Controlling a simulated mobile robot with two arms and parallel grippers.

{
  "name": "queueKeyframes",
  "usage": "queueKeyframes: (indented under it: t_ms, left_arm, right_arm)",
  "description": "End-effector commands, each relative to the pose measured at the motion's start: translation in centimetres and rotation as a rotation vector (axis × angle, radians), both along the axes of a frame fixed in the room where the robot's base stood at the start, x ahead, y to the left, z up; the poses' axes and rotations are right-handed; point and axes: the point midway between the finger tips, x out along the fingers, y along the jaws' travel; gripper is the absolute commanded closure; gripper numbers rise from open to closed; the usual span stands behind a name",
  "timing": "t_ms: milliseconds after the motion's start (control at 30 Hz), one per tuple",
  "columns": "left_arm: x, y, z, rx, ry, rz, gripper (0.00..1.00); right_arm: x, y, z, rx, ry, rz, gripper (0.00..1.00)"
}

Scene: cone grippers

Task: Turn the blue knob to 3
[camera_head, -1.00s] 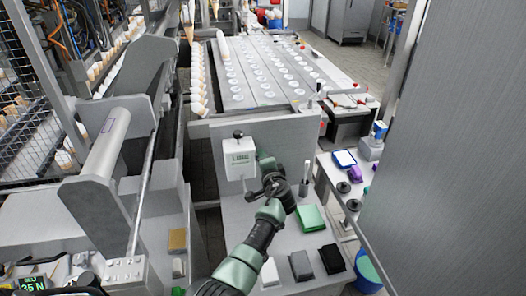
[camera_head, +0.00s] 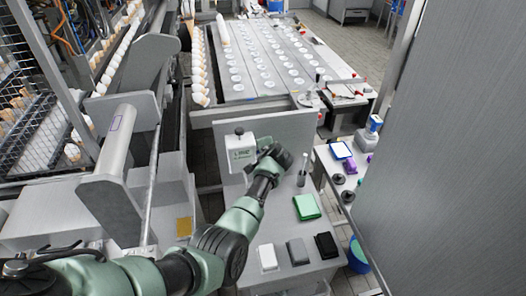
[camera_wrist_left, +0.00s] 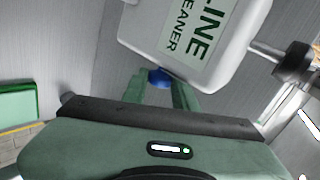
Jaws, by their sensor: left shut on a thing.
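The blue knob (camera_wrist_left: 160,77) shows in the left wrist view, at the lower edge of a white box (camera_wrist_left: 200,35) lettered "LINE" and "CLEANER". My left gripper (camera_wrist_left: 160,86) is shut on the knob, with a green finger on each side of it. The fingers and my gripper body hide part of the knob, and I cannot read its scale or setting. In the head view the white box (camera_head: 240,152) is fixed to a grey upright panel, and my left wrist is just right of it. The knob is hidden there. My right gripper is not in view.
A black-handled lever (camera_wrist_left: 295,62) sticks out of the box. A bench (camera_head: 270,222) below carries a green cloth (camera_head: 307,207), white, grey and black blocks, and a small upright tool (camera_head: 302,170). A large grey panel (camera_head: 450,150) stands close on the right.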

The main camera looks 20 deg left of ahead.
Motion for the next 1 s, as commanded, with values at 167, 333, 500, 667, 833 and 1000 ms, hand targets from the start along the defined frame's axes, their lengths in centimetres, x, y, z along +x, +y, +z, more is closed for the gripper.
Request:
queueKeyframes:
  t_ms: [167, 333, 500, 667, 833, 1000]
  left_arm:
    - [-0.2, 0.2, -0.2, 0.002, 0.005, 0.003, 1.00]
    - [-0.1, 0.1, -0.2, 0.002, 0.005, 0.002, 0.51]
    - [-0.1, 0.1, -0.1, 0.002, 0.002, 0.002, 0.51]
    - [-0.2, 0.0, 0.0, 0.000, 0.000, 0.001, 0.51]
    - [-0.9, -0.7, 0.7, 0.000, -0.001, 0.001, 0.51]
    - [-2.5, -1.7, 2.0, -0.001, 0.000, 0.001, 0.51]
  right_arm:
    - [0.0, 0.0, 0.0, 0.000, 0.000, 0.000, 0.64]
    - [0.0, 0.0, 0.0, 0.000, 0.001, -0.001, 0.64]
    - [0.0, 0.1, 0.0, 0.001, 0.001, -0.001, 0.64]
    - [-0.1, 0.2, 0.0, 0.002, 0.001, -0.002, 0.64]
    - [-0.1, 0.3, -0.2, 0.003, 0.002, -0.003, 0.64]
    - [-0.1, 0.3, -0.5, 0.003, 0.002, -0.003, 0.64]
